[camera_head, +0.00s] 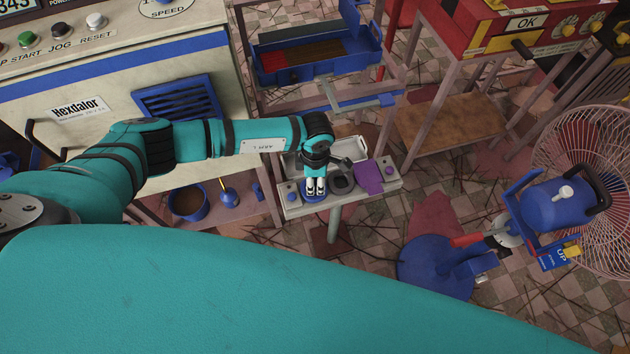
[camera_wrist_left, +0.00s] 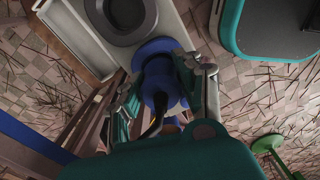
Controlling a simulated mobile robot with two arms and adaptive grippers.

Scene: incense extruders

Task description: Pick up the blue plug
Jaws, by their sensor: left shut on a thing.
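The blue plug (camera_wrist_left: 158,62) sits between the fingers of my left gripper (camera_wrist_left: 163,95) in the left wrist view. It has a wide rounded top part and a narrower flanged part. My left gripper is shut on it. In the head view my left gripper (camera_head: 316,188) points down over the left part of a small pale stand (camera_head: 340,197). Only a bit of blue shows under the fingers there. I cannot tell whether the plug still touches the stand. My right gripper is not in view.
A dark grey ring (camera_head: 342,183) and a purple cloth (camera_head: 368,178) are on the stand, beside the gripper. A blue tray (camera_head: 290,76) is on the rack behind. A blue fan (camera_head: 555,207) stands at right. A cream machine (camera_head: 90,120) is at left.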

